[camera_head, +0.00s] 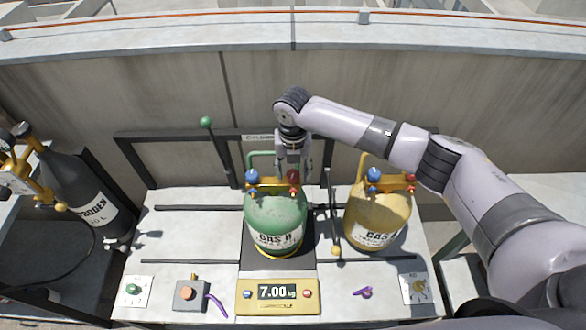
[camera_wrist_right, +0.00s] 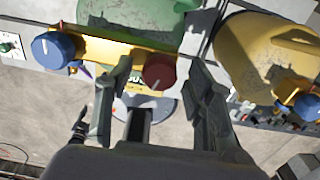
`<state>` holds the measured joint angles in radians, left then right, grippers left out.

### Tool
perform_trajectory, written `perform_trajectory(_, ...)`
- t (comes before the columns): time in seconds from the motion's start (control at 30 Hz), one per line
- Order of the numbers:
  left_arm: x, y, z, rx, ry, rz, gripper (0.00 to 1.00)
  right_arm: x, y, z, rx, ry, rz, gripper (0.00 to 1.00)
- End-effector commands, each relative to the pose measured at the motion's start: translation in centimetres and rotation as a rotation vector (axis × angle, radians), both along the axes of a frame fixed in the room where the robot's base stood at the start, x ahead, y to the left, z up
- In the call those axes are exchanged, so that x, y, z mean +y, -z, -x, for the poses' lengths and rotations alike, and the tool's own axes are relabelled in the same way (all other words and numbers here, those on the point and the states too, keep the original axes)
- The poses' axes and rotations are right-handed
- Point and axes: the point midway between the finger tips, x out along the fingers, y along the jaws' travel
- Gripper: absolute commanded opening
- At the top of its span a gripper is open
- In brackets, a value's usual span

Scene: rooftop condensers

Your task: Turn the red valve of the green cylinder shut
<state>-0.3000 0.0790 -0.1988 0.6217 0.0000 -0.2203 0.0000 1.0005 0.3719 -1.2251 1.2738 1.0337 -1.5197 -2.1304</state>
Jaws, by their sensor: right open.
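The green cylinder (camera_head: 275,222), with a "GAS" label, stands upright on a dark scale plate. On its yellow valve bar are a blue knob (camera_head: 251,177) on the left and the red valve (camera_head: 293,176) on the right. My right gripper (camera_head: 295,165) points down just behind the red valve. In the right wrist view the open gripper (camera_wrist_right: 158,67) has one finger on each side of the red valve (camera_wrist_right: 158,74). I cannot tell whether either finger touches it. The blue knob (camera_wrist_right: 53,50) is outside the fingers. My left gripper does not show.
A yellow cylinder (camera_head: 375,222) with its own blue and red knobs stands close on the right. The scale's yellow display (camera_head: 277,293) reads 7.00 kg. A dark nitrogen cylinder (camera_head: 75,195) stands left. A small grey box (camera_head: 188,297) and purple piece (camera_head: 363,292) lie in front.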

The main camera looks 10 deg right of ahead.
Motion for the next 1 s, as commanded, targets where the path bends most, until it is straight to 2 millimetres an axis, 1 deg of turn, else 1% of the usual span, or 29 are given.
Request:
perform_trajectory(0.1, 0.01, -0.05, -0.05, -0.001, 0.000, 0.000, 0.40, 0.01, 0.32, 0.03, 0.001, 0.000, 0.000, 0.49)
perform_trajectory(0.3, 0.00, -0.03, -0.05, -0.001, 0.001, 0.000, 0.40, 0.00, 0.33, 0.02, 0.000, 0.000, 0.000, 0.49)
perform_trajectory(1.0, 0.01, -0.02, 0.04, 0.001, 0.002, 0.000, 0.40, -0.01, 0.26, 0.00, 0.000, 0.000, 0.000, 0.02)
